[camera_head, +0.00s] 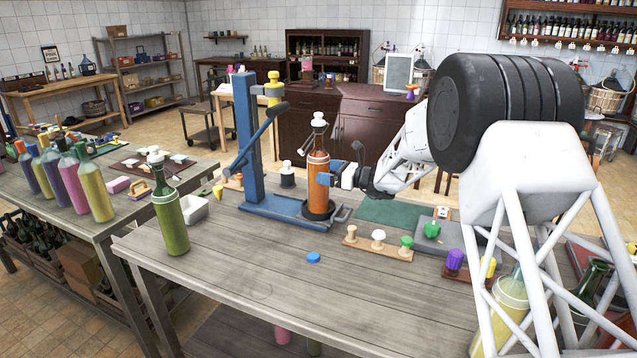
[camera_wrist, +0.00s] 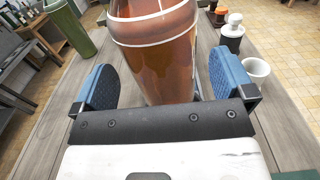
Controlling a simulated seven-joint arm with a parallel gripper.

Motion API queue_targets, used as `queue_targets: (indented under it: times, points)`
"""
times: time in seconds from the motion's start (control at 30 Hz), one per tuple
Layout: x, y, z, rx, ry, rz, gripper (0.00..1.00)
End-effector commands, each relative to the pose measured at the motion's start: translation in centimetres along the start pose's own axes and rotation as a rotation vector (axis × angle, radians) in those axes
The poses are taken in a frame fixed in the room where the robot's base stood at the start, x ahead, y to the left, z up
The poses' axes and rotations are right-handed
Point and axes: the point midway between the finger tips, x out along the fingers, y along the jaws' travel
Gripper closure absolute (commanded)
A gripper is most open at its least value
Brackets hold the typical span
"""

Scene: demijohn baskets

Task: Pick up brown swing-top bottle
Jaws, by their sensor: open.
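In the wrist view the blue fingers of my gripper (camera_wrist: 162,82) are spread, one on each side of the bottle, with gaps visible. The bottle's base is hidden in the wrist view.
The blue press (camera_head: 246,140) has its column and lever left of the bottle. A green bottle (camera_head: 170,220) stands at the table's left edge, near a white bowl (camera_head: 194,209). A wooden stopper rack (camera_head: 377,248) lies in front. The front table middle holds only a blue cap (camera_head: 313,257).

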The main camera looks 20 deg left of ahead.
Motion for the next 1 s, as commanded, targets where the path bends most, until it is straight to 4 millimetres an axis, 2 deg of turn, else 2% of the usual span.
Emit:
queue_targets:
  times: [0.2, 0.37, 0.93, 0.97, 1.0]
  points:
    - [2.6, 0.0, -0.1, -0.001, -0.001, 0.002, 0.00]
    - [3.7, -0.1, -0.1, -0.001, 0.000, 0.001, 0.00]
    - [3.8, -0.1, -0.1, -0.001, 0.000, 0.001, 0.00]
    - [3.8, -0.1, -0.1, -0.001, 0.000, 0.001, 0.02]
    - [3.8, -0.1, -0.1, -0.001, 0.000, 0.001, 0.08]
